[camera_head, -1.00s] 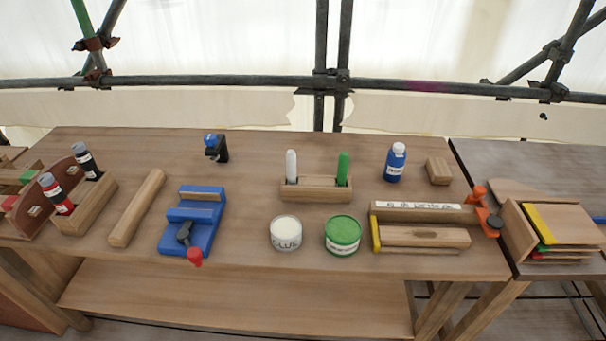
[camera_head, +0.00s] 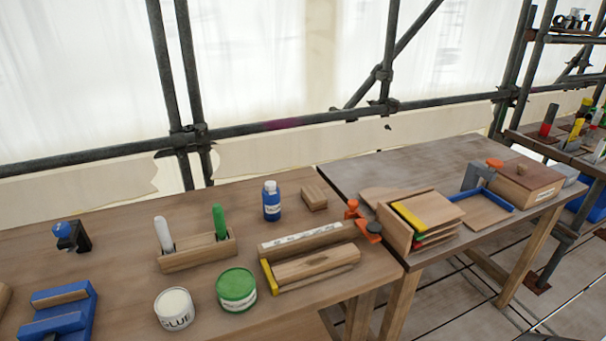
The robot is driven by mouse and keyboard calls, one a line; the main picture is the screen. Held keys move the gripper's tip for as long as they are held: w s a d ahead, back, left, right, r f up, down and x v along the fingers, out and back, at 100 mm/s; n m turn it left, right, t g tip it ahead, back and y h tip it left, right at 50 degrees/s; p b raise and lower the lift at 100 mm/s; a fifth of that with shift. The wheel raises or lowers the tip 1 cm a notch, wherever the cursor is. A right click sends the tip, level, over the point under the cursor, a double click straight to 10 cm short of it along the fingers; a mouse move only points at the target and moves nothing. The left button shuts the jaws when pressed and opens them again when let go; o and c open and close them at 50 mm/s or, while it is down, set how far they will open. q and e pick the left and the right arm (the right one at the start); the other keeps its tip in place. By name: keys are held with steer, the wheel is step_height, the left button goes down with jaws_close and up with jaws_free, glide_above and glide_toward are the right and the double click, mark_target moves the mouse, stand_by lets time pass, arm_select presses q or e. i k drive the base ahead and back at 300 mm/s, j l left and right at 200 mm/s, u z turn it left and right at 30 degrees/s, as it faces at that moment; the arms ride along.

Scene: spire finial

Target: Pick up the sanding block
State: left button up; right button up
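A small wooden block (camera_head: 314,198), which looks like the sanding block, lies near the back right corner of the left table. It is just right of the blue bottle (camera_head: 271,201) and apart from it. No label on the block can be read. Neither of my grippers shows in the head view.
A long wooden piece in a holder (camera_head: 312,266) lies in front of the block, with orange clamps (camera_head: 368,230) at its right. A marker rack (camera_head: 197,251), glue tub (camera_head: 174,308) and green tin (camera_head: 237,289) stand left. A wooden box of coloured sheets (camera_head: 425,221) sits on the right table.

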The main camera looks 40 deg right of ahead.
mark_target(314, 199)
steer(key=z, duration=1.55)
